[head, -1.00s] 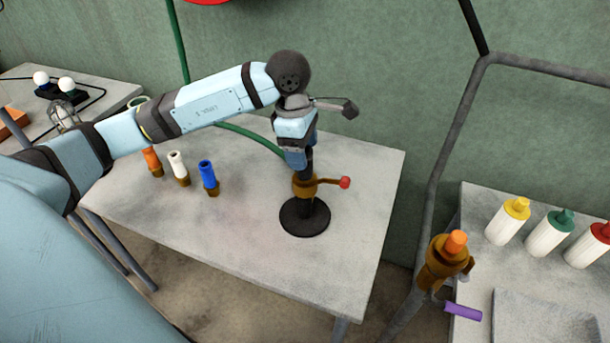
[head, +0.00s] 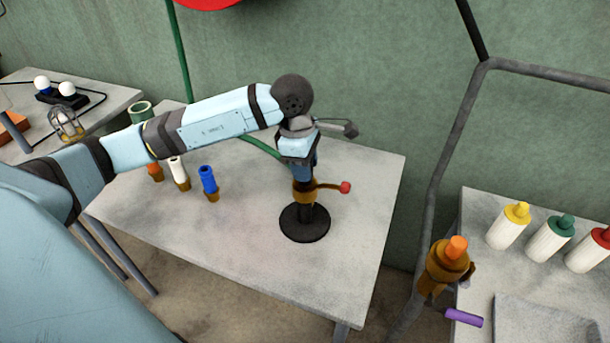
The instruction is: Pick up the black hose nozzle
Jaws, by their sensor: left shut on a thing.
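My left gripper (head: 304,178) points down over a brass valve (head: 303,194) with a red-tipped lever (head: 345,187). The valve stands upright on a round black base (head: 304,224) on the grey table. The gripper is shut at the top of the valve. The black hose nozzle is mostly hidden by the fingers there, and its dark shape cannot be told clearly from them. Orange (head: 155,171), white (head: 178,170) and blue (head: 208,180) nozzles with brass ends stand in a row to the left. My right gripper is out of view.
At right, another brass valve (head: 447,265) has an orange nozzle on it and a purple handle (head: 463,318). White bottles with yellow (head: 509,228), green and red caps stand on the right table. The front of the middle table (head: 260,250) is clear.

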